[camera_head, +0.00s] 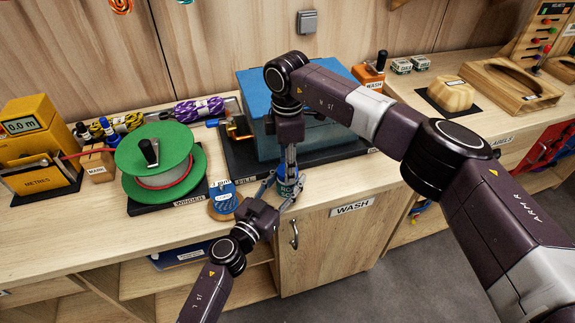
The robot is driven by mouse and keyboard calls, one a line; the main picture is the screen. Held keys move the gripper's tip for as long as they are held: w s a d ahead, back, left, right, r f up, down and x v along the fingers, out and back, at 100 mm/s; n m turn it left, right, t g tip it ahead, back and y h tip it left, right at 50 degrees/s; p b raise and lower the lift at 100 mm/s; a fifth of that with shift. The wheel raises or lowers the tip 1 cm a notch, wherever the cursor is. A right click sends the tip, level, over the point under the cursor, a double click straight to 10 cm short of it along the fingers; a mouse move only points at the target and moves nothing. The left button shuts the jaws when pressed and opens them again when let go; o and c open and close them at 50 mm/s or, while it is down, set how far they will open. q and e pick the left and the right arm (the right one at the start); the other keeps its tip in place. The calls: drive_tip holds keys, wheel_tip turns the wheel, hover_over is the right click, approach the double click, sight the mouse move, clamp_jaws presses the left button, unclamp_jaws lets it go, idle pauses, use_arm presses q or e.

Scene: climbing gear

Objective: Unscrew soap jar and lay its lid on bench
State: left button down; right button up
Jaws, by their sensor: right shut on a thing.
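A blue-lidded tub (250,95) on a black mat stands behind the jar. The bench right of the jar, above the WASH cupboard (335,245), is clear.

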drive_tip(key=n, duration=0.7)
drive_tip(key=shift+n, duration=0.3)
drive_tip(key=n, duration=1)
drive_tip(key=shift+r+n, duration=0.1)
drive_tip(key=shift+n, duration=0.3)
drive_tip(key=n, duration=0.3)
drive_tip(key=shift+w+n, duration=0.1)
drive_tip(key=shift+n, duration=0.2)
drive_tip(key=n, duration=1)
drive_tip(key=shift+n, duration=0.4)
drive_tip(key=n, duration=1.2)
drive_tip(key=shift+r+n, duration=0.1)
drive_tip(key=shift+n, duration=0.2)
drive_tip(key=n, duration=0.5)
drive_tip(key=shift+r, duration=0.1)
drive_tip(key=shift+r, duration=1)
